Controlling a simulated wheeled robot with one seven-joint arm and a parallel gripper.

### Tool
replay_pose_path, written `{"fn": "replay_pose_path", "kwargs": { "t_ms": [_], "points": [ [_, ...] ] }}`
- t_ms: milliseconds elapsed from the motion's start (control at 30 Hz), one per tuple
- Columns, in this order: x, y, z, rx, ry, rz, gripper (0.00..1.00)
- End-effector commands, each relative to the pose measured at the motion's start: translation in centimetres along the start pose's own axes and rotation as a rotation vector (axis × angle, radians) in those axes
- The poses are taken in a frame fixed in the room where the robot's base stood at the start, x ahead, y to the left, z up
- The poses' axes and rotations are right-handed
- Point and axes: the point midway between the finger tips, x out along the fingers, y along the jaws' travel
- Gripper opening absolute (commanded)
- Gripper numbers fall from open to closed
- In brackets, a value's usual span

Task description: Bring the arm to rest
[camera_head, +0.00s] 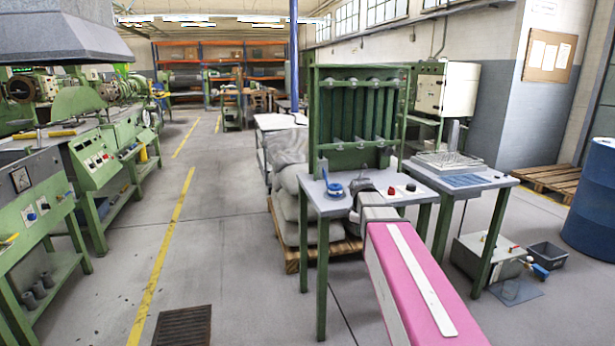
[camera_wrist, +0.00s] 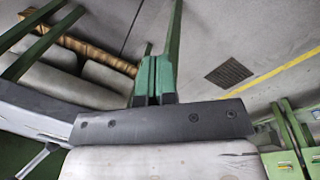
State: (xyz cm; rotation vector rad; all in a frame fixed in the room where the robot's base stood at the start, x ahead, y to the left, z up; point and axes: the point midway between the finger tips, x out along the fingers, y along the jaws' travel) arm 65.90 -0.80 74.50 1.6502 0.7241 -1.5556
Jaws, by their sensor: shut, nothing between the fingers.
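My gripper (camera_wrist: 154,72) shows in the wrist view as two green fingers side by side in front of a dark grey bar. They are shut with nothing held, and floor lies beyond them. In the head view my pink and white arm reaches from the lower right towards a small green-legged table (camera_head: 331,206). The far end of the arm overlaps the table in the picture, and its fingers cannot be made out there. Whether the arm touches the table cannot be told.
A blue round item (camera_head: 335,190) and a red knob (camera_head: 391,191) are on the table. Grey sacks (camera_head: 289,207) lie on a pallet behind it. Green machines (camera_head: 97,165) line the left. A blue barrel (camera_head: 592,200) stands right. The aisle by the yellow line (camera_head: 165,255) is clear.

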Motion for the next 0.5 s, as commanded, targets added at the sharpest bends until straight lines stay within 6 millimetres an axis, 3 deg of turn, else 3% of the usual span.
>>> {"fn": "replay_pose_path", "kwargs": {
  "t_ms": [33, 200, 500],
  "points": [
    [1.8, -2.0, 1.1, 0.071, -0.002, -0.015, 0.00],
    [6.6, -6.6, 3.5, 0.329, -0.006, -0.051, 0.00],
    [12.9, -14.5, 7.9, 0.766, -0.031, -0.108, 0.00]
  ]
}}
